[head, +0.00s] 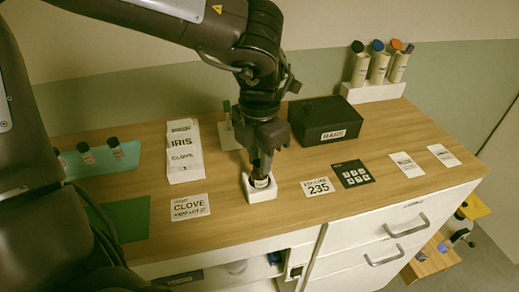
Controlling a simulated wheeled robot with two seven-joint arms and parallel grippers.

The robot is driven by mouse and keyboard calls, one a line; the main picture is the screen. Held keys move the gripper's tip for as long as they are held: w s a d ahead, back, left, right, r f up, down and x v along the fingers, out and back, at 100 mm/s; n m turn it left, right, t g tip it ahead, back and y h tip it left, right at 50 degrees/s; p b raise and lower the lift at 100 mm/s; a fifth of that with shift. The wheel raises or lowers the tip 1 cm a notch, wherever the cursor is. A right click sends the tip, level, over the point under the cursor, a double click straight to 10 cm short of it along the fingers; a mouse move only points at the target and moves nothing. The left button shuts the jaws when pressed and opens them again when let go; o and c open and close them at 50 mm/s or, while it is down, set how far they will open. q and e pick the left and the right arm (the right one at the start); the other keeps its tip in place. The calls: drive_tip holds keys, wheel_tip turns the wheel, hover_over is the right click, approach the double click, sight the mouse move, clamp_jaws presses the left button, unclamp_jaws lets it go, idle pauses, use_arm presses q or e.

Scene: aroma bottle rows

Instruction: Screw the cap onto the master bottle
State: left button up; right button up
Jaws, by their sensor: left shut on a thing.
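The master bottle (261,183) is a small dark bottle with a pale label, standing in a white holder block (262,195) near the middle of the counter. My left gripper (262,166) points straight down over the bottle and is shut at its top. The cap is hidden between the fingers, so I cannot tell how it sits on the neck. My right gripper is not in view.
A black box (325,121) labelled RARE stands behind right. A white stepped card stand (184,152) is at left, near a CLOVE card (190,207). A 235 card (318,187) and a black card (352,174) lie right. Capped bottles stand on a white rack (374,93).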

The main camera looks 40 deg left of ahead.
use_arm(q)
drive_tip(key=m+p, duration=0.1)
drive_tip(key=m, duration=0.5)
drive_tip(key=shift+r+p, duration=0.1)
drive_tip(key=shift+p, duration=0.3)
drive_tip(key=m, duration=0.3)
drive_tip(key=shift+m, duration=0.4)
drive_tip(key=o, duration=0.9)
